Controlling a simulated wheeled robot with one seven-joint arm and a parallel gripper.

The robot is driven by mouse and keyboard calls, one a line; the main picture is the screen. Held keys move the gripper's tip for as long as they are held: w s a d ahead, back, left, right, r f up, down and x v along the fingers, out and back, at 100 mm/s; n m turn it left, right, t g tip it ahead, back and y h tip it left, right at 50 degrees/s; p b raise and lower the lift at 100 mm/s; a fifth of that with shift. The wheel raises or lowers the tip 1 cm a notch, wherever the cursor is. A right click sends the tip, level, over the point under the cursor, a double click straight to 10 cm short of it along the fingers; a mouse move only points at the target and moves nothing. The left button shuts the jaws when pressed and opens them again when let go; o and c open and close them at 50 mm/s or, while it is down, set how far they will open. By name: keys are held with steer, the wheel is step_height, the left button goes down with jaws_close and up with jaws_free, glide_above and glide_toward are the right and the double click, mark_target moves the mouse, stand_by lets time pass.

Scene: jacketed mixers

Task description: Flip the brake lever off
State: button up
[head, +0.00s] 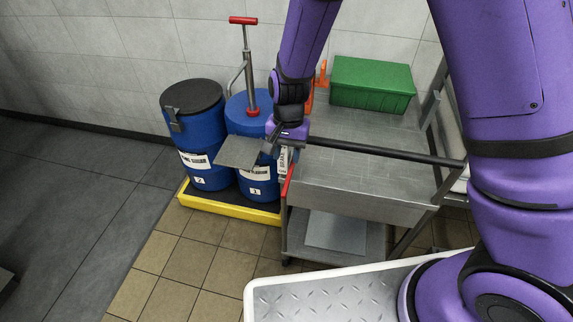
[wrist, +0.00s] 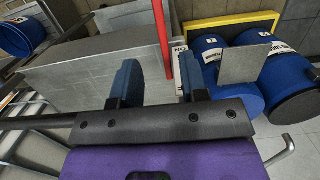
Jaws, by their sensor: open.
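The brake lever (head: 288,180) is a red bar at the left end of the grey metal cart (head: 350,190). In the wrist view the red lever (wrist: 161,38) runs from the top edge down to the gap between my fingers, along the cart's side. My gripper (head: 277,142) is above the cart's left end, beside the dark push handle. In the wrist view my gripper (wrist: 158,82) is open, with one finger on each side of the lever's line. I cannot tell whether either finger touches the lever. The lever's lower end is partly hidden.
Two blue drums (head: 205,155) (head: 244,120) stand on a yellow-edged pallet (head: 232,206) left of the cart; one carries a red-handled pump (head: 246,65). A grey plate (head: 237,152) juts out in front of them. A green bin (head: 372,88) sits on the cart. Floor at left is clear.

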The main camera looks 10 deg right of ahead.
steer(key=shift+w+r, duration=0.1)
steer(key=shift+r, duration=0.55)
